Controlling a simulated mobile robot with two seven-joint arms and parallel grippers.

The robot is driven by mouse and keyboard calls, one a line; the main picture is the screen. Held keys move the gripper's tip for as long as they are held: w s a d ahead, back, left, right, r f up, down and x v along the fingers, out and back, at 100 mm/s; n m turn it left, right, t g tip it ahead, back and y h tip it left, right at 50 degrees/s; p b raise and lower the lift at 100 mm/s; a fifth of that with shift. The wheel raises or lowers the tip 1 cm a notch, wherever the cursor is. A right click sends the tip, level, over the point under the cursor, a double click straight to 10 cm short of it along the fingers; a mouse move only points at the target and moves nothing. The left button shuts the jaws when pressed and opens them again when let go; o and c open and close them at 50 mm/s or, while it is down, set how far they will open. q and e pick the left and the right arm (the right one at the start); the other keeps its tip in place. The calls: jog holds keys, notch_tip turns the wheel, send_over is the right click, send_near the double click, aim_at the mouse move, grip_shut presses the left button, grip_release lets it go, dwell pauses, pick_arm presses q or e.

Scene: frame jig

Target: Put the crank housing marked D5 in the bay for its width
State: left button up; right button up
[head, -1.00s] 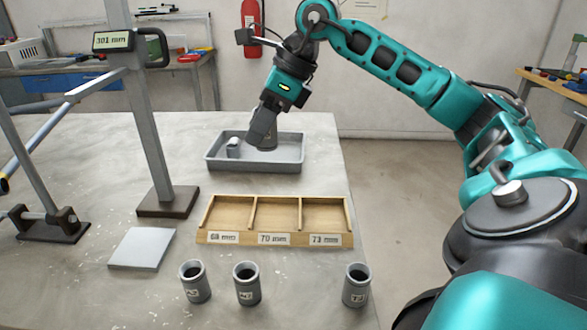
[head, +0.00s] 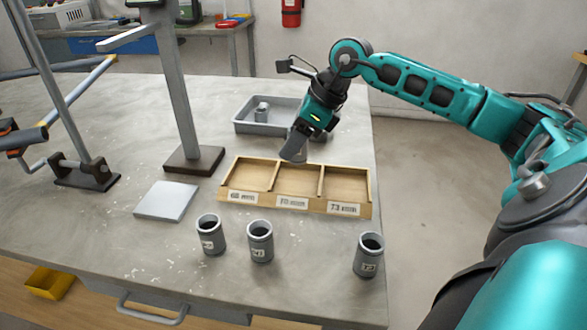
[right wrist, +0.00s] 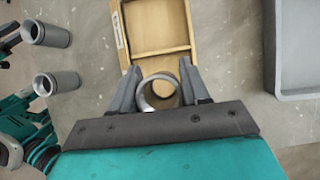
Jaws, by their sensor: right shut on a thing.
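My right gripper (head: 293,152) is shut on a grey crank housing, just behind the back edge of the bay box. In the right wrist view, the held housing (right wrist: 160,94) is a round open ring between the fingers; its mark does not show. The wooden bay box (head: 233,199) has three empty bays labelled 68 mm, 70 mm and 73 mm, left to right. Three more grey housings stand upright in front: left (head: 210,236), middle (head: 260,243) and right (head: 368,257). Their marks are too small to read surely. My left gripper is out of view.
A grey tray (head: 243,129) behind the box holds a small grey part (head: 262,113). A post on a dark base (head: 194,160) stands left of the box, beside a pale square plate (head: 167,201). Bare tabletop lies between the box and the front housings.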

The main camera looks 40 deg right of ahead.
notch_tip(320, 180, down, 2)
jog(key=shift+f, duration=0.15)
jog(key=shift+f+b, duration=0.3)
jog(key=shift+f, duration=1.5)
jog(key=shift+f, duration=0.1)
jog(key=o, duration=0.8)
jog(key=shift+f, duration=0.1)
jog(key=shift+c, duration=0.2)
jog(key=o, duration=0.5)
jog(key=shift+c, duration=0.2)
